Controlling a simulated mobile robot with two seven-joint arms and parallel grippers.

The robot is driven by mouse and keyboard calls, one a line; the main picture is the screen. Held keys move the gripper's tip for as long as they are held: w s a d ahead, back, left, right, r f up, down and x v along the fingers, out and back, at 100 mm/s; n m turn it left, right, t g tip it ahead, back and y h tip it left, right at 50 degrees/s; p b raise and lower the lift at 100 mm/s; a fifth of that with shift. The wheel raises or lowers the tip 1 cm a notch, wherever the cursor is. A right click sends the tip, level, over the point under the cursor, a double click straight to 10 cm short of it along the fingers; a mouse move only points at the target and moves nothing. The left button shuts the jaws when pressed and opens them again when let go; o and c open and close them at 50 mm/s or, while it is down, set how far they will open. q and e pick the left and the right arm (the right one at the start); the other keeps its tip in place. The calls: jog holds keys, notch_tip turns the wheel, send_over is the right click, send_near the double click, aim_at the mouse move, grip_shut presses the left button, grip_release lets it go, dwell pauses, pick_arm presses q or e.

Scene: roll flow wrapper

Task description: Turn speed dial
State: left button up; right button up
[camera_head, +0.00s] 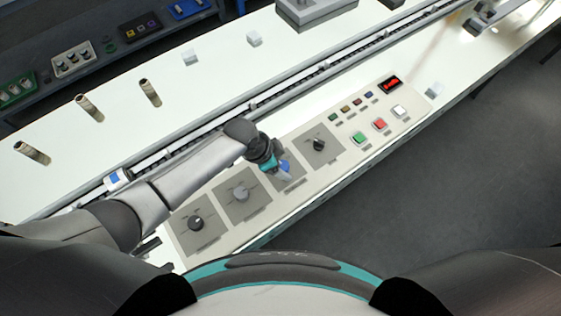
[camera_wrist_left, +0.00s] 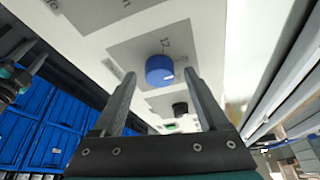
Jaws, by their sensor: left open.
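A pale control panel (camera_head: 215,240) carries a row of dials on grey plates in the head view. My left gripper (camera_head: 284,175) is at the blue dial (camera_head: 285,165), which it partly covers. In the left wrist view the blue dial (camera_wrist_left: 159,69) shows between the tips of my open left fingers (camera_wrist_left: 159,76), with a gap on both sides. Its label is too small to read. A dark gripper with a teal part, apparently my right one (camera_wrist_left: 18,80), shows at the left wrist view's left edge; its opening is unclear.
Beside the blue dial are a grey dial (camera_head: 240,194) and a black dial (camera_head: 319,144); another black dial (camera_head: 196,223) is nearest. A conveyor rail (camera_head: 290,92) runs behind.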

pick_arm(q)
grip_shut()
dwell(0.5)
